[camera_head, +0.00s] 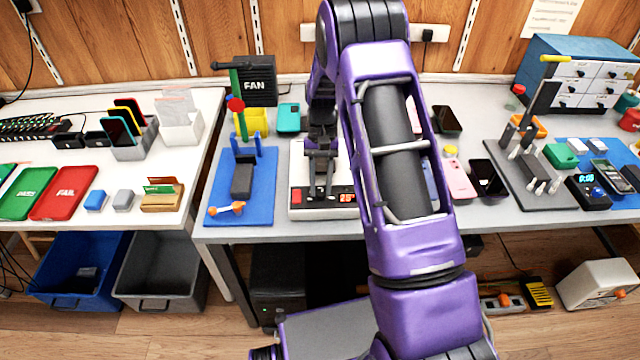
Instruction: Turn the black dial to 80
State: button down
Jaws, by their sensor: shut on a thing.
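A white heating-plate-like device (298,158) stands on the grey table left of the middle. Its front has a red button (297,196) and a lit red display (346,197) that seems to read 25. My gripper (321,190) points down at the front of this device, between the button and the display. Its fingers are shut on the black dial, which they almost wholly cover. The dial's marks cannot be made out.
A blue mat (262,212) with a clamp stand lies left of the device. A pink phone (459,180) and a dark phone (489,179) lie to the right. My purple arm hides the table just right of the device. A black FAN box (257,82) stands behind.

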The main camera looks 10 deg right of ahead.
jog(key=shift+m+y, duration=0.4)
jog(key=shift+m, duration=0.6)
jog(key=c, duration=0.6)
grip_release()
jog(key=shift+d, duration=0.1)
jog(key=p+v, duration=0.1)
jog(key=v, duration=1.6)
jog(key=shift+s+r, duration=0.1)
jog(key=shift+r, duration=0.15)
